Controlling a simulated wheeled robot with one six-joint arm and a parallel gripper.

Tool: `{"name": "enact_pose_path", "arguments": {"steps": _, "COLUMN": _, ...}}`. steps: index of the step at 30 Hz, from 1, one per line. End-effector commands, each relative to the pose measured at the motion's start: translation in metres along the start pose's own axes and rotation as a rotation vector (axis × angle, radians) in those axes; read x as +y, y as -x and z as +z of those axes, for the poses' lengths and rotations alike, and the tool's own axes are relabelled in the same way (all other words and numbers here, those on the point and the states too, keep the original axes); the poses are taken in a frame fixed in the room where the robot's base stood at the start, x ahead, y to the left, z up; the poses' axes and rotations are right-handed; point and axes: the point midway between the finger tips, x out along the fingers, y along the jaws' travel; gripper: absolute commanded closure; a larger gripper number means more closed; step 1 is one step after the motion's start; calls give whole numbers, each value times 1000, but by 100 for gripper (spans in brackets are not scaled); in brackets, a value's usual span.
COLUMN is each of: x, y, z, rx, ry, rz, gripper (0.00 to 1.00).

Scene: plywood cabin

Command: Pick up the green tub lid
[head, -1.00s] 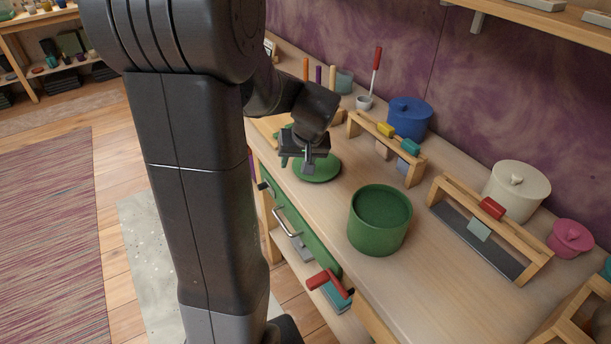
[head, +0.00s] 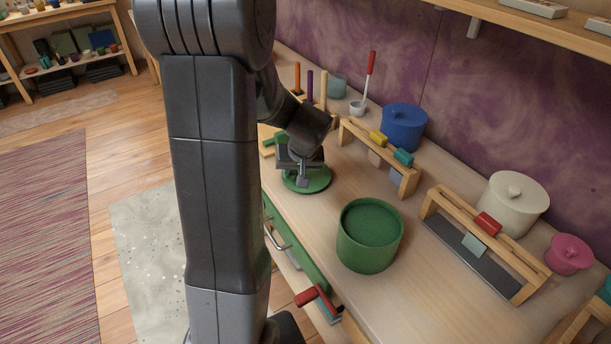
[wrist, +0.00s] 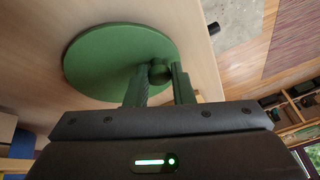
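The green tub lid (head: 307,184) is a flat round disc with a small round knob, lying on the bench behind the green tub. In the wrist view the lid (wrist: 112,62) fills the upper left, with its knob between my two fingers. My gripper (wrist: 160,80) is above the lid, its fingers close against both sides of the knob, and it looks shut on it. In the head view my gripper (head: 302,178) hides part of the lid. The lid appears to rest flat on the bench. The green tub (head: 369,236) stands upright nearer the camera.
Wooden racks (head: 416,178) stand to the right of the lid, with a blue lidded pot (head: 405,128) behind. A cream pot (head: 514,203) and a pink pot (head: 569,254) are farther right. The bench between lid and racks is clear.

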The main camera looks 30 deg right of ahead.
Motion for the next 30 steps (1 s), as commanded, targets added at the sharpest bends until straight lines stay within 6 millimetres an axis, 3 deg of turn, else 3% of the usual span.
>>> {"name": "enact_pose_path", "arguments": {"steps": 1, "x": 0, "y": 0, "z": 0, "rx": 0, "ry": 0, "rz": 0, "gripper": 89}}
{"name": "enact_pose_path", "arguments": {"steps": 3, "x": 0, "y": 0, "z": 0, "rx": 0, "ry": 0, "rz": 0, "gripper": 100}}
{"name": "enact_pose_path", "arguments": {"steps": 14, "x": -2, "y": 9, "z": -4, "rx": 3, "ry": 0, "rz": 0, "gripper": 100}}
{"name": "enact_pose_path", "arguments": {"steps": 24, "x": -12, "y": 68, "z": -29, "rx": 4, "ry": 1, "rz": 0, "gripper": 100}}
{"name": "enact_pose_path", "arguments": {"steps": 30, "x": -17, "y": 92, "z": -37, "rx": 0, "ry": 11, "rz": -4, "gripper": 100}}
